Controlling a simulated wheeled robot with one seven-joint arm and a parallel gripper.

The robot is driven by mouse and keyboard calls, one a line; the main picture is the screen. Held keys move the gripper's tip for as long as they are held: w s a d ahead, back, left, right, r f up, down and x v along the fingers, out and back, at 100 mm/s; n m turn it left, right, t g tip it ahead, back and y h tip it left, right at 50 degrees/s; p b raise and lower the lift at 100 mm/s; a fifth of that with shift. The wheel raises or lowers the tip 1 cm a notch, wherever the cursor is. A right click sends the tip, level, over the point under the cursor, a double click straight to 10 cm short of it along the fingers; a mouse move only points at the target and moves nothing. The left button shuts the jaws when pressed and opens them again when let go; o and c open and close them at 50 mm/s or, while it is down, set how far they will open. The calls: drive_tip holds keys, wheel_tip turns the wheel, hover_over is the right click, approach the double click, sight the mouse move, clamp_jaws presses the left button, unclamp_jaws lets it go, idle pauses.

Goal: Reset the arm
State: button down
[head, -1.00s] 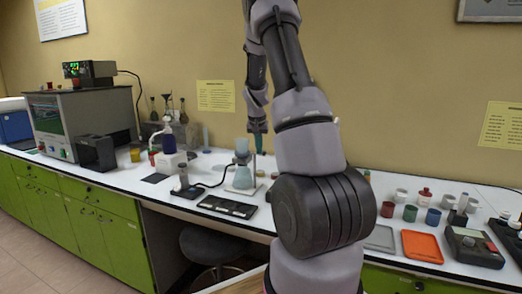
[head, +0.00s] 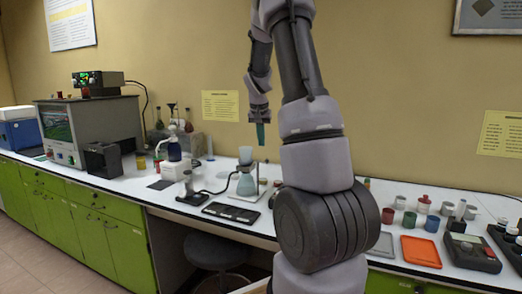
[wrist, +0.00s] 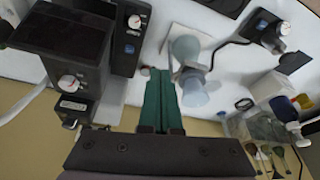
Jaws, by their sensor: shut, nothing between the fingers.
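My gripper (head: 261,135) hangs in the air in the head view, above the back of the white bench and just above and to the right of a glass flask setup (head: 246,180). Its green fingers are pressed together and hold nothing. In the wrist view the shut fingers (wrist: 159,75) point at the bench, beside the flask setup (wrist: 189,70), and I see a gap of bench around them. My arm stands folded upward in the middle of the head view and hides part of the bench behind it.
A black flat device (head: 231,212) lies in front of the flask. An orange tray (head: 420,251), several small cups and a dark instrument (head: 472,252) stand at right. A large grey machine (head: 90,128) stands at left. A stool (head: 214,252) is under the bench.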

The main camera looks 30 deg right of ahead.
drive_tip(key=shift+s+a+r, duration=0.1)
drive_tip(key=shift+s+r, duration=0.1)
drive_tip(key=shift+r, duration=0.4)
drive_tip(key=s+a+r+n+t+y, duration=0.1)
drive_tip(key=s+a+r+t+y, duration=0.1)
drive_tip(key=s+a+r, duration=1.1)
drive_tip(key=s+a+n+t+y, duration=0.1)
drive_tip(key=s+a, duration=0.3)
drive_tip(key=s, duration=0.4)
drive_tip(key=s+a+n+t+y, duration=0.1)
drive_tip(key=s+a, duration=0.4)
drive_tip(key=s, duration=0.4)
drive_tip(key=shift+a+r, duration=0.2)
